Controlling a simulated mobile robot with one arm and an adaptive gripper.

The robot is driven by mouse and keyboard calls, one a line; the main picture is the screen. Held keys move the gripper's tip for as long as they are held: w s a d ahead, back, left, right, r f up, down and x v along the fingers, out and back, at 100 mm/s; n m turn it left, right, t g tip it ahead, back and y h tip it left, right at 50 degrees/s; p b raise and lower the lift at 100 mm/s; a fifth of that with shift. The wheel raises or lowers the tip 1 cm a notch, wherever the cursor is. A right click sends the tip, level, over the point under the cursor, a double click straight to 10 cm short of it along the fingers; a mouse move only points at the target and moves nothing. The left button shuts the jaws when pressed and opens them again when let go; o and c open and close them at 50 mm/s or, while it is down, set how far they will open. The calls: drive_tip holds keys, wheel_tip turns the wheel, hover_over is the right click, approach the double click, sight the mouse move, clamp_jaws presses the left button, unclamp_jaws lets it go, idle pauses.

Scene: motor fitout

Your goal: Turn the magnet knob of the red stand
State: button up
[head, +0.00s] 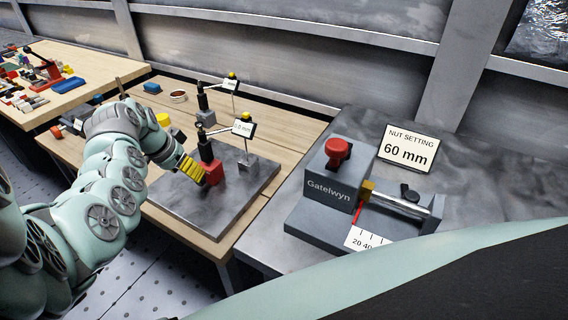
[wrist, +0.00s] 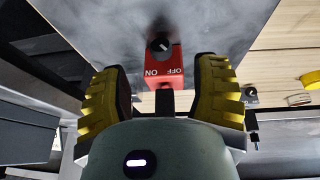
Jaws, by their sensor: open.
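The red stand (head: 213,174) is a small red block with a black column, standing on a dark grey metal plate (head: 248,185). The black round magnet knob (wrist: 160,45) sits beyond these words, with a light pointer mark. My gripper (head: 193,169) has yellow ribbed fingers and is at the left of the red block in the head view. In the wrist view my gripper (wrist: 161,72) is open, with the block between its fingers. Contact cannot be told. The knob is hidden in the head view.
A second stand with a grey base (head: 206,118) is behind.

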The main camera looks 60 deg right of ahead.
sight(200, 189)
drive_tip(key=shift+b+x, duration=0.45)
drive_tip(key=shift+x, duration=1.95)
drive_tip(key=shift+b+x, duration=0.4)
drive_tip(key=shift+x, duration=0.4)
drive_tip(key=shift+a, duration=0.15)
clamp_jaws()
